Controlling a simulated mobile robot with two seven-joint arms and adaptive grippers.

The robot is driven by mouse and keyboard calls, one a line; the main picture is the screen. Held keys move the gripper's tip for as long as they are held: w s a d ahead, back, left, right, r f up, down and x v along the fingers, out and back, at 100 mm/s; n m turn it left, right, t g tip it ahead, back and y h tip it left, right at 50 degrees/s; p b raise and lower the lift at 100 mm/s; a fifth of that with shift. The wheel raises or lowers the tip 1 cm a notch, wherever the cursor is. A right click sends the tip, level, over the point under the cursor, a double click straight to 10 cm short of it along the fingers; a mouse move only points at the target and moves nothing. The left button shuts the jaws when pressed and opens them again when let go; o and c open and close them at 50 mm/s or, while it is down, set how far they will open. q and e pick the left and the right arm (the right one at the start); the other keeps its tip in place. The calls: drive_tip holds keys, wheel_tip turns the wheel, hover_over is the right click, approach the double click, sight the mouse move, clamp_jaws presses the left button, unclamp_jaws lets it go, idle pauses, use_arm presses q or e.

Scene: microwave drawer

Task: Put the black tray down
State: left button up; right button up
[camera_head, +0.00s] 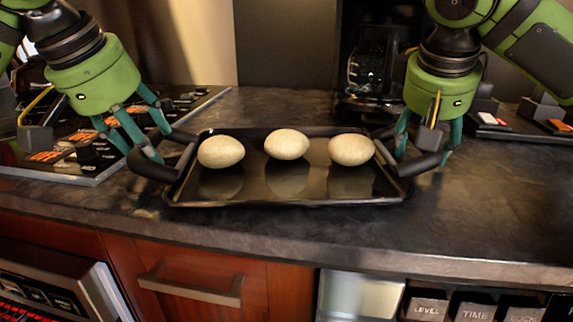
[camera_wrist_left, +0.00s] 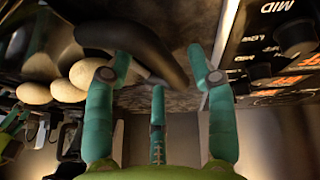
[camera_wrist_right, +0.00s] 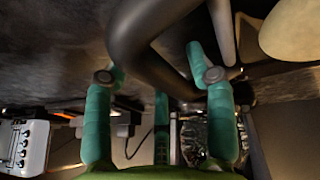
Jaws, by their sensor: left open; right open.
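The black tray (camera_head: 287,188) rests on the dark countertop in the head view, roughly level, with three pale egg-shaped objects (camera_head: 286,144) in a row on it. It has a dark looped handle at each end. My left gripper (camera_head: 150,140) is open at the left handle (camera_head: 150,165); that handle also crosses between the fingers in the left wrist view (camera_wrist_left: 135,45). My right gripper (camera_head: 425,145) is open at the right handle (camera_head: 420,165). In the right wrist view the handle (camera_wrist_right: 135,40) passes in front of the open fingers (camera_wrist_right: 160,80). Whether the fingers touch the handles cannot be told.
A cooktop with knobs (camera_head: 70,165) lies left of the tray. A black coffee machine (camera_head: 375,70) stands behind it. The countertop (camera_head: 490,215) is clear at the front right. Below the counter edge are a wooden drawer with a handle (camera_head: 190,292) and a button panel (camera_head: 475,308).

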drive_tip(key=shift+s+a+r, duration=0.15)
drive_tip(key=shift+s+r, duration=0.1)
drive_tip(key=shift+r, duration=0.3)
use_arm(q)
drive_tip(key=v, duration=1)
drive_tip(key=shift+r, duration=0.2)
use_arm(e)
drive_tip(key=v, duration=1.1)
use_arm(q)
drive_tip(key=shift+s+a, duration=0.1)
drive_tip(key=shift+s, duration=0.05)
use_arm(e)
drive_tip(key=shift+f, duration=0.1)
